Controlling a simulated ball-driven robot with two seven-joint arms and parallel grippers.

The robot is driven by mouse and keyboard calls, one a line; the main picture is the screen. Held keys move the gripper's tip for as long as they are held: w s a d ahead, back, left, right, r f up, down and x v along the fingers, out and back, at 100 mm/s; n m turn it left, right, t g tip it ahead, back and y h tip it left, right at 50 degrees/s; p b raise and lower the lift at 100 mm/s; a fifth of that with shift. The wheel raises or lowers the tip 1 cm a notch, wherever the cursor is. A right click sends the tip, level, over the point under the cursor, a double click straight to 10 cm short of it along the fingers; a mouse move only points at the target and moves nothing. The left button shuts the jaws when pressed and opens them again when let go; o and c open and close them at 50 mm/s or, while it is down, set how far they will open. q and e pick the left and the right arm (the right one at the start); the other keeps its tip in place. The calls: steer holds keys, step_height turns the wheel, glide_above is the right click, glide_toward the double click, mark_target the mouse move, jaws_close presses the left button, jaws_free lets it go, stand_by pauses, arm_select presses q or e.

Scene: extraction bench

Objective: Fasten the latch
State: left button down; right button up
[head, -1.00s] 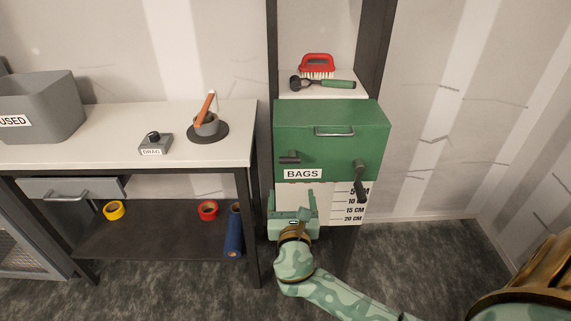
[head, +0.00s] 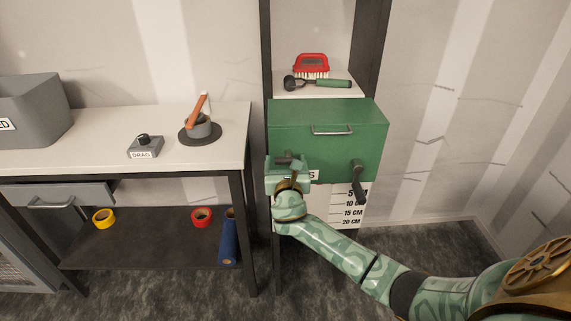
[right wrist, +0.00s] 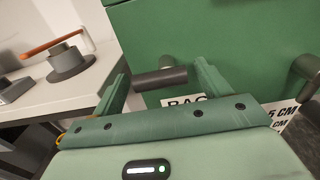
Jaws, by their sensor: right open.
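The green BAGS cabinet (head: 345,145) stands on the rack, with a lid handle (head: 332,131) on its upper front. A short dark lever (head: 287,155) sticks out level at its left; it also shows in the right wrist view (right wrist: 160,78). A longer dark crank-like handle (head: 358,178) hangs down at its right. I cannot tell which of these is the latch. My right gripper (head: 287,163) is open in front of the left lever. In the right wrist view its fingers (right wrist: 162,70) stand either side of the lever, and contact is not clear. My left gripper is out of view.
A white bench (head: 90,150) stands at the left with a grey bin (head: 35,110), a DRAG block (head: 145,147) and a grey pot on a dark disc (head: 200,133). A red brush (head: 311,65) lies above the cabinet. Floor at the right is clear.

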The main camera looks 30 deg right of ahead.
steer(key=c, duration=1)
steer(key=shift+m, duration=0.3)
steer(key=m, duration=0.3)
steer(key=shift+r+m, duration=0.1)
steer(key=shift+m, duration=0.2)
steer(key=m+b, duration=0.1)
steer(key=m, duration=0.3)
steer(key=shift+s+d+r, duration=0.1)
steer(key=m+b, duration=0.1)
steer(key=m, duration=0.4)
steer(key=shift+d, duration=0.1)
steer(key=shift+s+d+r+m+b, duration=0.1)
steer(key=shift+m+b, duration=0.15)
steer(key=shift+m, duration=0.9)
steer(key=shift+s+d+m+b, duration=0.1)
steer(key=shift+m+b, duration=0.1)
steer(key=shift+m, duration=0.95)
steer(key=o, duration=1)
